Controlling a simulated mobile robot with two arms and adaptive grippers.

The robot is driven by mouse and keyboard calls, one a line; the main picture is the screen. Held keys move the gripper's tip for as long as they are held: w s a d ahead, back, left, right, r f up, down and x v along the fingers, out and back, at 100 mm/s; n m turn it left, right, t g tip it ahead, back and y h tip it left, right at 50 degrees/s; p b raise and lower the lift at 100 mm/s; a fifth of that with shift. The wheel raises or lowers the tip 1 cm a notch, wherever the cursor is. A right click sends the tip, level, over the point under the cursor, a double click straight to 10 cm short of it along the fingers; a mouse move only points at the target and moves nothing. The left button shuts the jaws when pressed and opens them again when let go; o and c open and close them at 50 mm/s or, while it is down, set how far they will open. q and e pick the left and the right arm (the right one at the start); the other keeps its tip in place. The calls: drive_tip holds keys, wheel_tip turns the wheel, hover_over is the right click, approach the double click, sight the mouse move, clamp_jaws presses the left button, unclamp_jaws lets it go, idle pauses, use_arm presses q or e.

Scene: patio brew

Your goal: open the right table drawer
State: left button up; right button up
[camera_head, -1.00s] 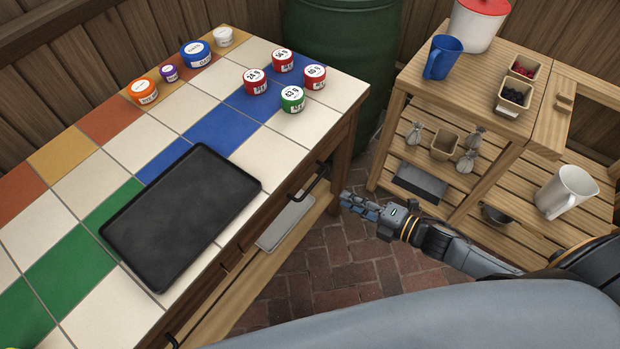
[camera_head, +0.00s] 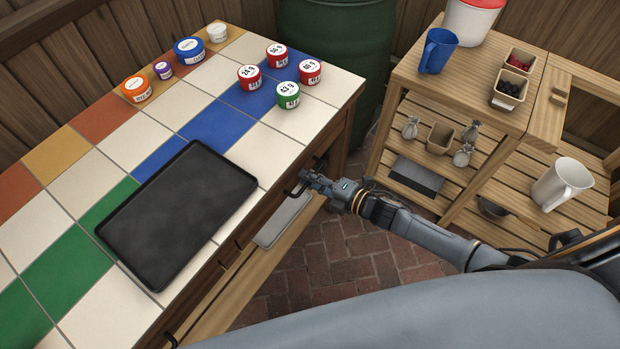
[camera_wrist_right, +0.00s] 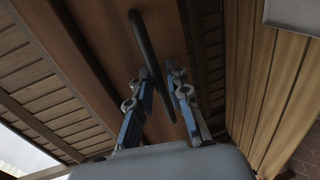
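The right drawer's dark bar handle (camera_head: 293,191) is on the table's front side, near its right end, partly hidden by my right gripper. The drawer looks closed. My right gripper (camera_head: 308,180) is at this handle. In the right wrist view the handle (camera_wrist_right: 146,50) runs between the two fingers of my right gripper (camera_wrist_right: 158,78), against the brown wooden drawer front (camera_wrist_right: 105,40). The fingers stand apart with gaps beside the bar, so they look open around it. I cannot tell whether either finger touches it. My left gripper is not in view.
The tiled table (camera_head: 285,145) carries a black tray (camera_head: 180,215) and several labelled jars. A light grey item (camera_head: 283,222) lies on the lower shelf under the drawer. A wooden shelf unit (camera_head: 470,110) stands to the right. Brick floor (camera_head: 345,250) is clear between them.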

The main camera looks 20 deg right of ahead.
clamp_jaws()
drive_tip(key=f+p+v, duration=0.1)
drive_tip(key=f+v, duration=0.2)
drive_tip(key=v, duration=1.1)
drive_tip(key=s+f+p+v, duration=0.1)
drive_tip(key=f+p+v, duration=0.1)
drive_tip(key=v, duration=1.2)
drive_tip(key=shift+s+d+f, duration=0.35)
drive_tip(key=shift+d+f, duration=0.1)
drive_tip(key=shift+d, duration=0.2)
drive_tip(key=shift+o, duration=0.2)
unclamp_jaws()
drive_tip(key=v, duration=1.2)
